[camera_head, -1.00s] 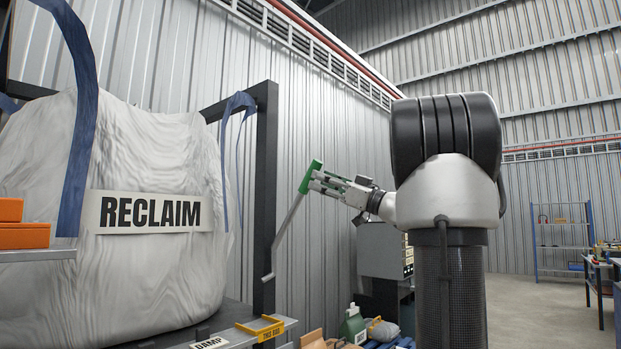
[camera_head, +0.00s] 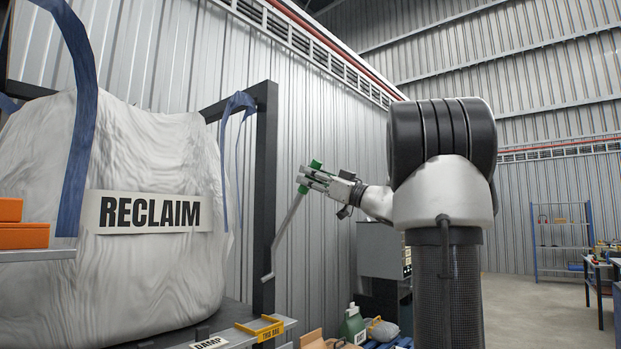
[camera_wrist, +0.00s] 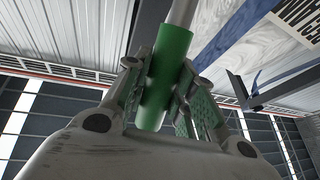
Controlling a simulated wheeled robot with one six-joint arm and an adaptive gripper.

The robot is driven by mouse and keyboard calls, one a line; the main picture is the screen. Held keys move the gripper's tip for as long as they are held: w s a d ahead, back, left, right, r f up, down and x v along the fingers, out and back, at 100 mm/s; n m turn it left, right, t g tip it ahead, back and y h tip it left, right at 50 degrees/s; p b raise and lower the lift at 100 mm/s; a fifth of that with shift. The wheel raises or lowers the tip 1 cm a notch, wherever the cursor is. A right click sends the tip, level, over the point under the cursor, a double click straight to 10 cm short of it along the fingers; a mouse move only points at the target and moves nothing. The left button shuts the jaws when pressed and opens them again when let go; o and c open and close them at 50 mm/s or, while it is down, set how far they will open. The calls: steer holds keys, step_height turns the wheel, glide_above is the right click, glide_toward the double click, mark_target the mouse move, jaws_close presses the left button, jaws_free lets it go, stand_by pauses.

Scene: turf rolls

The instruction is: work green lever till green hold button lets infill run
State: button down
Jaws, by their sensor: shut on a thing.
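The green lever grip (camera_head: 316,165) sits at the upper end of a grey lever rod (camera_head: 286,233) that slants down to the left beside the dark frame post. My gripper (camera_head: 309,181) is shut on the green grip. In the wrist view the green grip (camera_wrist: 168,70) stands between both fingers, with the grey rod running out of its far end. The fingers hide part of the grip. I cannot make out a green hold button in any view.
Orange boxes (camera_head: 22,236) sit at the left edge. Open floor lies to the right.

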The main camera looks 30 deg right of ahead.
mark_target(316, 158)
steer(key=shift+w+a+r, duration=0.2)
steer(key=shift+w+r, duration=0.1)
steer(key=shift+w, duration=0.1)
steer(key=shift+w+a+r+m+g+h, duration=0.25)
steer(key=shift+w+a+r+g+h, duration=0.4)
steer(key=shift+w, duration=1.05)
steer(key=shift+w+a+r+m+g+h, duration=0.2)
steer(key=shift+w+a+r+g+h, duration=0.5)
steer(key=shift+w, duration=1)
steer(key=shift+w+a+r+m+g+h, duration=0.25)
steer(key=shift+w+a+r+g, duration=0.25)
steer(key=shift+w+g, duration=0.85)
steer(key=shift+w+t, duration=0.35)
steer(key=shift+t, duration=0.05)
steer(key=c, duration=1.2)
jaws_free()
steer(key=shift+o, duration=0.2)
steer(key=v, duration=1.2)
steer(key=shift+d, duration=0.1)
